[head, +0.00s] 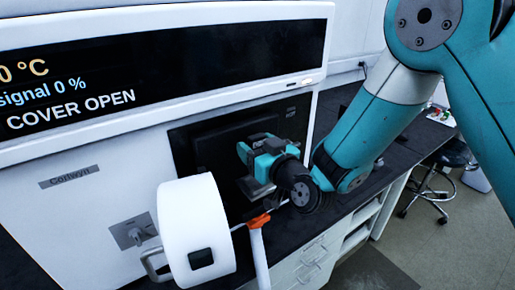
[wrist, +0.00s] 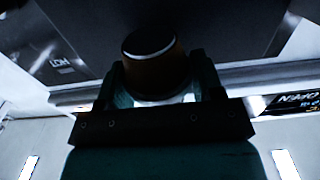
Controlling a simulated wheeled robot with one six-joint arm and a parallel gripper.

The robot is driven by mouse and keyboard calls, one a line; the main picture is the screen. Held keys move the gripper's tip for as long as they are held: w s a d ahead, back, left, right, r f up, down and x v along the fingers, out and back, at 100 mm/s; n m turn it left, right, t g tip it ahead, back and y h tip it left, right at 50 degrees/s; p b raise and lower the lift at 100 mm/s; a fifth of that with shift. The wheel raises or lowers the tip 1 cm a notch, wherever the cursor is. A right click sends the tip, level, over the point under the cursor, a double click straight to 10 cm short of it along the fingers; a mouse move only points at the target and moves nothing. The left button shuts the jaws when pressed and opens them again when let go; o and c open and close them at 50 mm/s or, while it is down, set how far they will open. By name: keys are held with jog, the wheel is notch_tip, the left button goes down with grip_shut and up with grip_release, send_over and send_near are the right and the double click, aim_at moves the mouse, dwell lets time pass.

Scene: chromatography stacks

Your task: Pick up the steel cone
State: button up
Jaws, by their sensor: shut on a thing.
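My gripper (head: 255,168) is in front of the dark recess in the instrument's front in the head view. In the wrist view my gripper (wrist: 160,80) has its two fingers on either side of a short, round, dark piece with a pale metallic rim, which I take to be the steel cone (wrist: 153,62). The fingers are shut on it. Its lower part is hidden by the gripper body, and the light is dim. In the head view I cannot make out the cone apart from the gripper.
The white instrument (head: 85,215) has a display (head: 150,75) reading "COVER OPEN". The dark bench (head: 405,150) runs right; a stool (head: 450,165) stands on the floor beyond.

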notch_tip(320, 180, up, 12)
jog(key=p, duration=0.7)
jog(key=shift+f+p, duration=0.15)
jog(key=shift+p, duration=0.2)
jog(key=shift+r, duration=0.75)
jog(key=shift+f, duration=0.1)
